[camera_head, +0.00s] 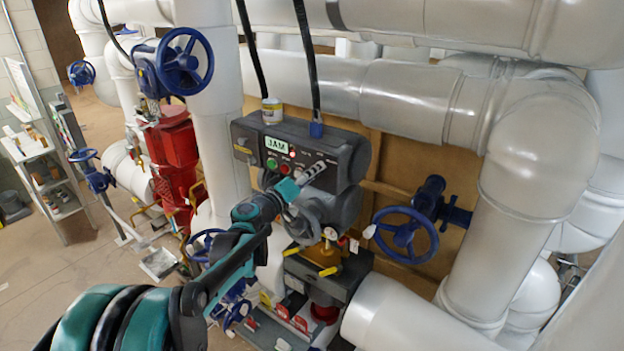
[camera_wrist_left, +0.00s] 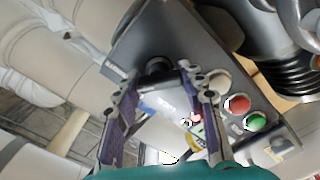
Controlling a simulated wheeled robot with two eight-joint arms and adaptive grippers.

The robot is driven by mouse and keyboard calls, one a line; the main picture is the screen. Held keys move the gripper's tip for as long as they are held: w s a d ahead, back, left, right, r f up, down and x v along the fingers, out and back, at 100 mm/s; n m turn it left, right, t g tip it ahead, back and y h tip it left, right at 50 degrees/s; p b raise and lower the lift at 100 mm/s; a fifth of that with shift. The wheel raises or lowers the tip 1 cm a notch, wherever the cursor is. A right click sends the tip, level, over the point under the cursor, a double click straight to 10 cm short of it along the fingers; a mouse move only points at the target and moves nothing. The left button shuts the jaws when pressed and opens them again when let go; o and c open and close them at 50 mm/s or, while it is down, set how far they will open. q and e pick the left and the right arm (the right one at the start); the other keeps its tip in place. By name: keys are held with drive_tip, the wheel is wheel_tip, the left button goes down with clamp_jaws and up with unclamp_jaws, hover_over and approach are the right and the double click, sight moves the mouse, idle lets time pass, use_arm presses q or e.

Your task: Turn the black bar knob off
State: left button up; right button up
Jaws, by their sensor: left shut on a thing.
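The dark grey control box (camera_head: 352,157) stands in the middle of the head view, with a lit green display reading JAM (camera_head: 277,144) and several small buttons. My left gripper (camera_head: 318,170) reaches its front face from the lower left. In the left wrist view my left gripper (camera_wrist_left: 161,82) has one finger on each side of the black bar knob (camera_wrist_left: 158,67) and is shut on it. The knob's angle is hard to read, and in the head view my fingers mostly hide it. My right gripper is not in view.
In the left wrist view a red button (camera_wrist_left: 237,104) and a green button (camera_wrist_left: 255,122) sit right of my fingers. In the head view a yellow-white can (camera_head: 272,111) stands on the box. A blue handwheel (camera_head: 405,235) and large white pipes (camera_head: 400,95) crowd the right.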

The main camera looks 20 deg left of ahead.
use_arm(q)
drive_tip(key=n+b, duration=0.1)
drive_tip(key=n, duration=0.2)
drive_tip(key=shift+f+n, duration=0.15)
drive_tip(key=shift+n, duration=0.15)
drive_tip(key=shift+n+b, duration=0.7)
drive_tip(key=shift+n, duration=1)
drive_tip(key=o, duration=1.2)
drive_tip(key=shift+c, duration=0.2)
drive_tip(key=v, duration=1.2)
